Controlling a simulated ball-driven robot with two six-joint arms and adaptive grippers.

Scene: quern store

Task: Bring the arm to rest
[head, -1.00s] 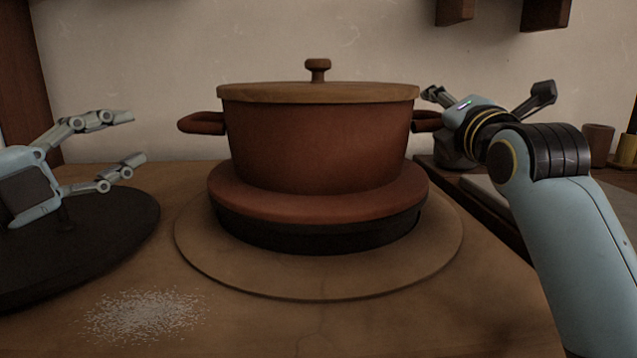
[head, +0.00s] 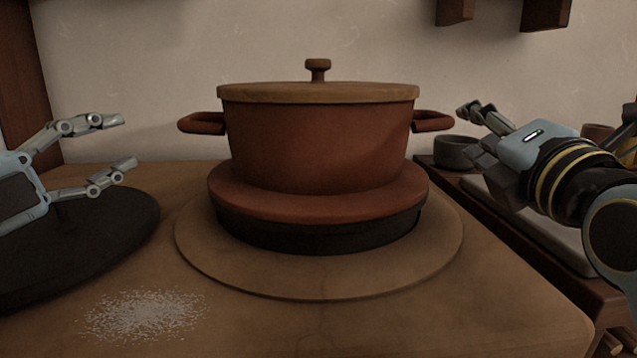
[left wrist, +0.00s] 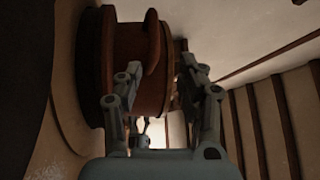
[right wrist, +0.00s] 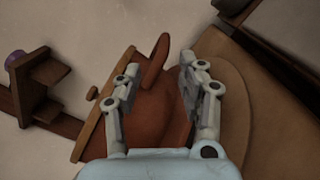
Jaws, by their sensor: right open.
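My left gripper (head: 130,141) is open and empty at the left, above a dark round slab. Its two fingers also show apart in the left wrist view (left wrist: 165,82). My right gripper (head: 474,130) is open at the right, beside the pot's right handle. In the right wrist view (right wrist: 160,72) its fingers are apart with nothing between them but the pot beyond. The red-brown lidded pot (head: 315,145) stands upright in the middle. It also shows in the left wrist view (left wrist: 132,60) and the right wrist view (right wrist: 158,110).
The pot stands on a reddish disc (head: 320,206) over a tan round board (head: 320,280). The dark slab (head: 110,235) lies left; pale grains (head: 143,315) lie at front left. A grey bowl (head: 456,152) stands on the right side surface. The table's front right is clear.

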